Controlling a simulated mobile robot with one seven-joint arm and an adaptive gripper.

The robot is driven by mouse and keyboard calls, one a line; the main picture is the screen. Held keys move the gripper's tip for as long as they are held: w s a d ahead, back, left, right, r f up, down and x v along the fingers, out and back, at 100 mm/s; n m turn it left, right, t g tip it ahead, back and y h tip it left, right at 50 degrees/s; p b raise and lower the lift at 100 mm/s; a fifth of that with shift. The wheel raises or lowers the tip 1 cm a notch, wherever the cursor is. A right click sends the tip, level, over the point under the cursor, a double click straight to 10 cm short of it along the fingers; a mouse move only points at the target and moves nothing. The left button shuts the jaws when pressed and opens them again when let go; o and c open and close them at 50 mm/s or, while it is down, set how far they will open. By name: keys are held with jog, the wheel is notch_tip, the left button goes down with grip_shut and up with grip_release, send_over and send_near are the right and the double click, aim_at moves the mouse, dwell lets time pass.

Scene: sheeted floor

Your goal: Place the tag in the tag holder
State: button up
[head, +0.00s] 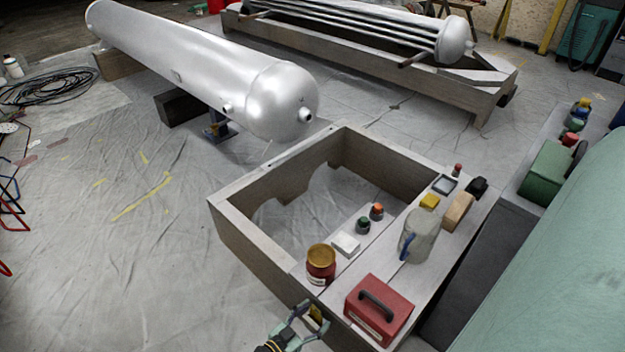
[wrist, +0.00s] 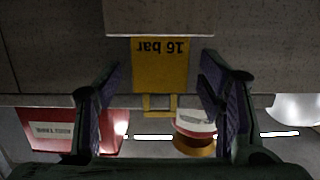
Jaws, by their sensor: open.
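A yellow tag (wrist: 160,65) reading "16 bar" shows upside down in the wrist view, with a square loop at its lower end in the picture. My gripper (wrist: 160,80) is open, one finger on each side of the tag with gaps between. A pale brown block (wrist: 160,17) meets the tag's upper edge in the picture; I cannot tell whether it is the tag holder or whether the tag sits in it.
The wooden frame (head: 245,240) carries a red can (head: 320,265), a red box (head: 379,310), a grey jug (head: 416,236) and several small items along its right plank. A silver tank (head: 200,60) lies behind. The sheeted floor at left is mostly clear.

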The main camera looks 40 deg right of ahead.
jog(key=shift+r, duration=0.25)
jog(key=w+v, duration=0.1)
jog(key=v, duration=1.1)
jog(key=shift+s, duration=0.45)
